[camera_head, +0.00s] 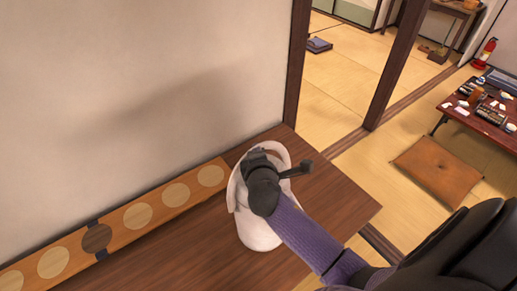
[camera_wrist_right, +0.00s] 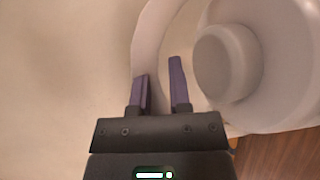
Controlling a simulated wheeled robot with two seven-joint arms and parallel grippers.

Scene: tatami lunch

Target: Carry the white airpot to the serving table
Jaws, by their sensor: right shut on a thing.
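The white airpot (camera_head: 257,234) stands upright on a brown wooden counter top (camera_head: 340,205) beside the wall in the head view. My right gripper (camera_head: 256,163) is over its top, and my wrist and arm hide part of the airpot. In the right wrist view, the airpot's round lid with its button (camera_wrist_right: 227,62) fills the right side. Its curved white handle (camera_wrist_right: 150,35) passes between the fingers of my right gripper (camera_wrist_right: 160,78), which is shut on it. My left gripper is in neither view.
A long wooden board with pale discs (camera_head: 138,215) lies along the wall, left of the airpot. A wooden post (camera_head: 397,65) rises beyond the counter. At right are a low dark-red table (camera_head: 449,117) with dishes and an orange floor cushion (camera_head: 437,170). Tatami floor between is clear.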

